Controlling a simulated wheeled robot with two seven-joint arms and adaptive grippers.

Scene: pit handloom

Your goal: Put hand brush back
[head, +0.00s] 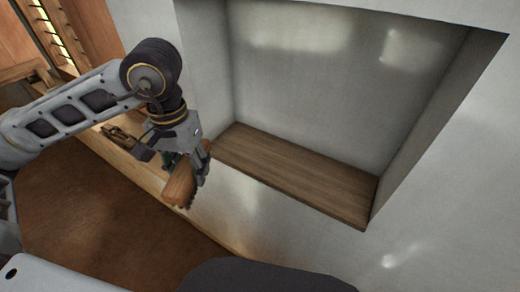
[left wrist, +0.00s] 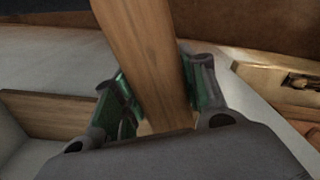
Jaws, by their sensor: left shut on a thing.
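The hand brush (head: 181,187) has a brown wooden back with dark bristles at its lower edge. My left gripper (head: 187,160) is shut on it and holds it in the air, just left of the wall niche and below the level of its shelf. In the left wrist view the brush's wooden body (left wrist: 145,50) runs up between the two green-padded fingers (left wrist: 155,95). The niche's wooden shelf (head: 300,175) is bare. My right gripper is not in view.
The white wall (head: 270,225) surrounds the niche, whose side walls and front edge bound the shelf. A wooden ledge (head: 135,165) with a dark wooden item (head: 118,133) runs along the wall's foot at left. Brown floor (head: 90,215) lies below.

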